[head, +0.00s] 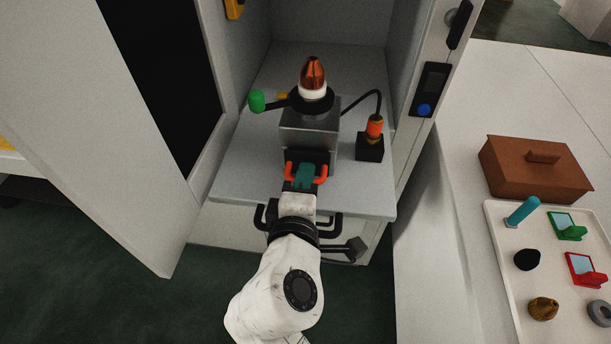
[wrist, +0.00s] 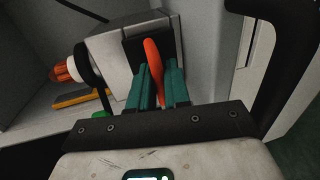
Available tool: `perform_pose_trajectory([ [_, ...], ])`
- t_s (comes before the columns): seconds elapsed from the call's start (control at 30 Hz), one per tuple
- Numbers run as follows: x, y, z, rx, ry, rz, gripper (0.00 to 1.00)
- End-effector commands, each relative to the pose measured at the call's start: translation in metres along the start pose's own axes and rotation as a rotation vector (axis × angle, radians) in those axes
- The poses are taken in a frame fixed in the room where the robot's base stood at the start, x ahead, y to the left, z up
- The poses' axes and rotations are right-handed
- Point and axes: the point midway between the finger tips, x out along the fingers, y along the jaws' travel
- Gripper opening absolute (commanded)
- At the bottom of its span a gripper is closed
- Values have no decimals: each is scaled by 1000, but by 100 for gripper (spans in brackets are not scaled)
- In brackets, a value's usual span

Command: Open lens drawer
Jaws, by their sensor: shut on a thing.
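The lens drawer has a dark front (head: 308,157) with an orange-red handle (head: 321,174), low on a grey metal box (head: 310,128) in the cabinet. My gripper (head: 304,176) reaches it from the front, its teal fingers shut on the middle of the handle. In the wrist view the handle (wrist: 153,60) stands between the two fingers (wrist: 158,88), with the dark drawer front behind it. My gripper hides part of the handle and front. I cannot tell whether the drawer is out at all.
A copper-coloured bulb (head: 313,74) tops the box, with a green-knobbed lever (head: 257,101) at left. A cable runs to an orange plug (head: 375,127) at right. The cabinet door (head: 95,130) stands open at left. A brown case (head: 534,170) and a tray (head: 498,238) lie right.

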Motion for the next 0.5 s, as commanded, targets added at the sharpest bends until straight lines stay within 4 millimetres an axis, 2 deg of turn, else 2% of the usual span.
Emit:
perform_pose_trajectory([
  [0.3, -67, -14, 0, -5, 1, -4, 0],
  [0.5, -82, -18, 0, -2, 1, -3, 0],
])
